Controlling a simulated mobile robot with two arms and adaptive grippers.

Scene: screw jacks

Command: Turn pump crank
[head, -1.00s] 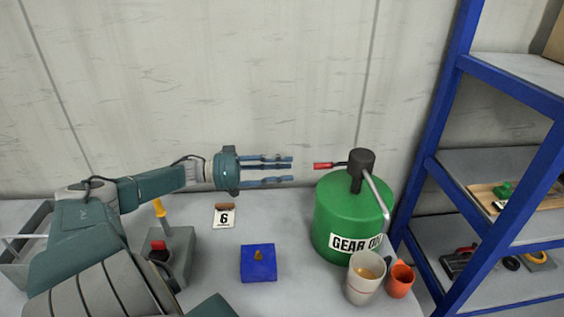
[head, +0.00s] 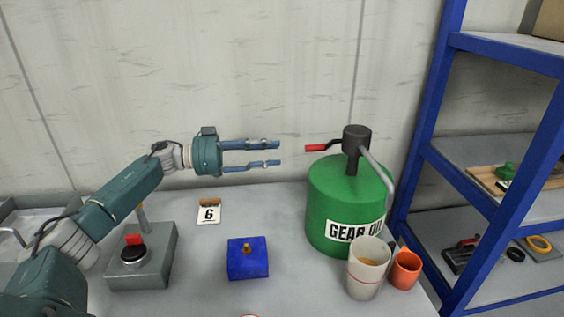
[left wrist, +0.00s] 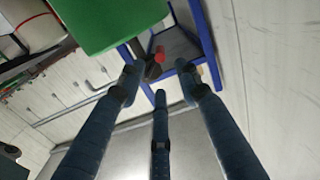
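The green gear oil drum (head: 334,199) stands upright on the table with a dark pump head (head: 356,139) on top. Its crank points left and ends in a red handle (head: 316,148). My left gripper (head: 279,153) is open and empty, level with the handle and to its left, with a gap between. In the left wrist view the spread fingers of my left gripper (left wrist: 161,84) point towards the red handle (left wrist: 159,54), with the green drum (left wrist: 105,20) at the top. My right gripper is not in view.
A white cup (head: 367,270) and an orange cup (head: 405,268) stand before the drum. A blue shelf (head: 420,165) stands at right.

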